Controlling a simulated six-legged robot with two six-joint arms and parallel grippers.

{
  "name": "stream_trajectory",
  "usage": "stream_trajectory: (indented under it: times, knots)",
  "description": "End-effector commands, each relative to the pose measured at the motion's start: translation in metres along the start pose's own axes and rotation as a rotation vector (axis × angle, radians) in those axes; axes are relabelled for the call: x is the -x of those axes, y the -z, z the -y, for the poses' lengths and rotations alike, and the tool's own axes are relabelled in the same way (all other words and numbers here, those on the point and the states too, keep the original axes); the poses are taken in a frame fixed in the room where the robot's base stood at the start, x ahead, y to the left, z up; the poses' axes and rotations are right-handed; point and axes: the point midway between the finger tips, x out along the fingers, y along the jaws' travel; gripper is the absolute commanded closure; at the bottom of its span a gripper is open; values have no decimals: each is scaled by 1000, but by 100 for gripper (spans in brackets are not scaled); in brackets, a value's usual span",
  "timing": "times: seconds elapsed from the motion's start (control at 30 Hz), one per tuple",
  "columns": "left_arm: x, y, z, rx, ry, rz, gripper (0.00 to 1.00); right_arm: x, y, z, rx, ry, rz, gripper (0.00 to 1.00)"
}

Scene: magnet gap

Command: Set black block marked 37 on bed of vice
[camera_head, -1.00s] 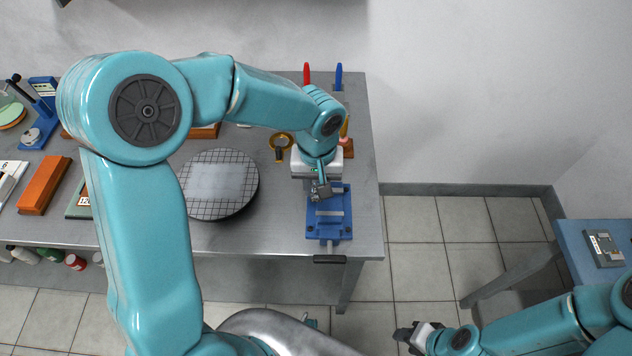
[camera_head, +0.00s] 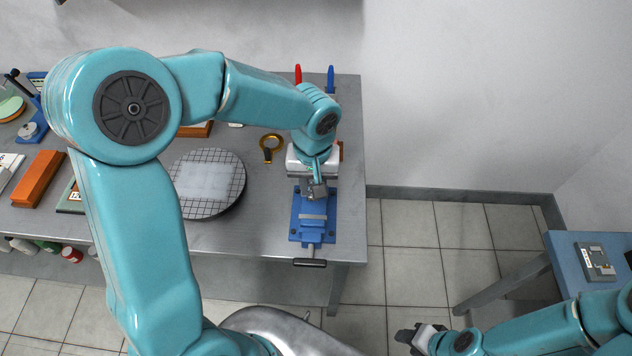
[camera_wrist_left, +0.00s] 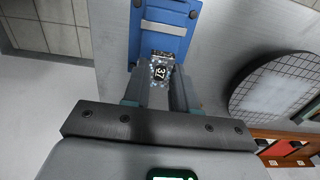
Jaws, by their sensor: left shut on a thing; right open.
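The blue vice (camera_head: 314,222) stands at the right end of the grey bench, with its dark handle toward the bench's front edge. It also shows in the left wrist view (camera_wrist_left: 162,22). My left gripper (camera_head: 316,192) is at the back part of the vice in the head view. In the left wrist view its fingers (camera_wrist_left: 160,85) are shut on the small block marked 37 (camera_wrist_left: 160,71), seen in front of the vice's blue body. I cannot tell whether the block touches the bed. My right gripper (camera_head: 412,338) is over the floor at the lower right, away from the bench; no object shows in it.
A round gridded plate (camera_head: 207,208) lies left of the vice, and a brass magnifier ring (camera_head: 271,145) lies behind. Red (camera_head: 298,75) and blue (camera_head: 330,78) handles stand at the back. An orange-brown block (camera_head: 38,178) lies at left. A blue table (camera_head: 590,278) stands at right.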

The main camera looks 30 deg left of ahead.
Motion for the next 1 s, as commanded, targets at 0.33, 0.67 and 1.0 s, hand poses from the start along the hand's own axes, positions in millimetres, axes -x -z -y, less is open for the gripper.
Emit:
stream_trajectory:
  times: [0.33,0.67,1.0]
  knots:
    - [-16,0,1,0,0,0,100,-17,0,-6,0,0,0,57]
    - [-45,0,-1,-1,0,0,100,-43,1,-16,0,0,0,57]
    - [-57,0,-1,-1,0,0,100,-52,1,-19,0,0,0,57]
